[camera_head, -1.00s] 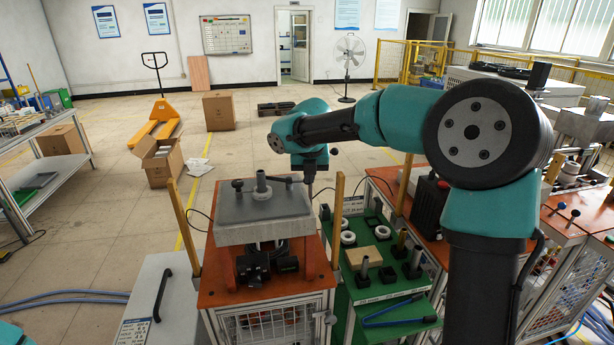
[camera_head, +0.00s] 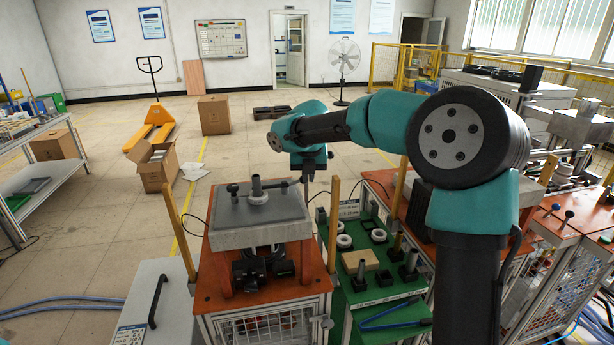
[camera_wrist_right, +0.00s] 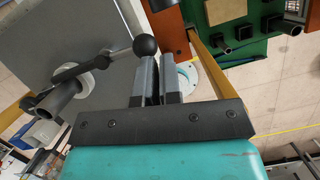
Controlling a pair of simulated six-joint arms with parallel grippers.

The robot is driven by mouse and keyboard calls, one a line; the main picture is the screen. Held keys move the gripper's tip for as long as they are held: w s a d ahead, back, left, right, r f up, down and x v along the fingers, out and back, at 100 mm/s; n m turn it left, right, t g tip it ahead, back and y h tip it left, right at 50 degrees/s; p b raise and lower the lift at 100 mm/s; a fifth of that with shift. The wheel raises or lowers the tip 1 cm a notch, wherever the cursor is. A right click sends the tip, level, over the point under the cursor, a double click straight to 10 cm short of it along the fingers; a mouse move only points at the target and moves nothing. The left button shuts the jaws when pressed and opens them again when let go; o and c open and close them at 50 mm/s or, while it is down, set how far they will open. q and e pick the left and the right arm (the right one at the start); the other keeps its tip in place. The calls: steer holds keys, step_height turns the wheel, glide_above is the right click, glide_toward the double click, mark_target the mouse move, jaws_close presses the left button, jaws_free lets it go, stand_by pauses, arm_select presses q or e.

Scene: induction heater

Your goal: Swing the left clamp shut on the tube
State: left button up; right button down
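A grey upright tube (camera_head: 257,187) stands on a grey block (camera_head: 262,214) on the orange-topped stand. A dark clamp bar (camera_head: 276,183) runs from beside the tube toward my right gripper (camera_head: 309,180). Another dark part with a knob (camera_head: 233,188) lies left of the tube. In the right wrist view the tube (camera_wrist_right: 58,102) is at left, and a bar with a black ball knob (camera_wrist_right: 145,45) reaches to my right fingertips (camera_wrist_right: 158,62). The fingers are almost together with nothing between them; the knob is beside the left finger, contact unclear. My left gripper is out of view.
Wooden posts (camera_head: 179,232) flank the stand. A green bench (camera_head: 352,298) at right holds white rings (camera_head: 344,241), a wooden block (camera_head: 360,261) and dark pegs. My right arm covers the view right of it. A grey cabinet (camera_head: 150,295) stands at left.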

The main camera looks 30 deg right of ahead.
steer(key=shift+d+f, duration=0.1)
steer(key=shift+d, duration=0.05)
stand_by(0.4)
steer(key=s+r, duration=0.6)
steer(key=r, duration=0.4)
steer(key=shift+s+a+r, duration=0.2)
steer(key=shift+s+r, duration=0.05)
steer(key=shift+s, duration=0.15)
steer(key=shift+f, duration=0.1)
stand_by(0.9)
